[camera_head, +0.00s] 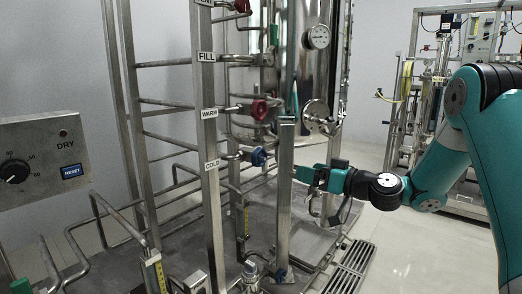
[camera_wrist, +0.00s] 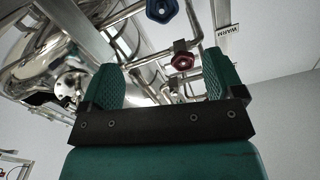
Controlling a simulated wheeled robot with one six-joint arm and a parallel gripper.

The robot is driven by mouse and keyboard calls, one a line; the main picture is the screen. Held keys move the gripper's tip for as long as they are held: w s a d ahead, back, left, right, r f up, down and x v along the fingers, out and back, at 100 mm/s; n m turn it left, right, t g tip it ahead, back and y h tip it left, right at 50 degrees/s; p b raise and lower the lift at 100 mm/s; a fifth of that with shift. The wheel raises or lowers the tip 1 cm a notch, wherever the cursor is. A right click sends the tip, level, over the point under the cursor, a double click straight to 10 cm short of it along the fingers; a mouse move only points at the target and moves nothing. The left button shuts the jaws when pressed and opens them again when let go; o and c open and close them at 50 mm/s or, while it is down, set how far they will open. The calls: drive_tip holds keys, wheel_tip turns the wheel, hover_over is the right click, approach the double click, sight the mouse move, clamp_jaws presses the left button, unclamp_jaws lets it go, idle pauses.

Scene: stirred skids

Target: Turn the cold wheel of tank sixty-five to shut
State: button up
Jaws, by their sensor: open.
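The cold wheel (camera_head: 259,157) is a small blue handwheel on a pipe, beside the COLD label (camera_head: 212,164) on a steel upright. In the wrist view the blue wheel (camera_wrist: 162,9) is cut by the top edge, beyond my fingers. My gripper (camera_head: 303,173) is to the right of the wheel in the head view, apart from it, with a steel post between them in the picture. In the wrist view my gripper (camera_wrist: 164,72) has its two green fingers spread, with nothing held between them. No tank number is readable.
A red wheel (camera_head: 259,109) sits above the blue one by the WARM label (camera_head: 209,113); it shows between my fingertips in the wrist view (camera_wrist: 182,61). The steel post (camera_head: 285,205) stands close by my gripper. The shiny tank (camera_head: 305,75) is behind.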

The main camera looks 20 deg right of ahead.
sight(262, 158)
drive_tip(key=p+x, duration=0.5)
drive_tip(key=x, duration=1.2)
drive_tip(key=shift+w+a+r+p, duration=0.1)
drive_tip(key=shift+a+p, duration=0.15)
drive_tip(key=shift+p, duration=0.1)
drive_tip(key=shift+c, duration=0.4)
drive_tip(key=c, duration=0.8)
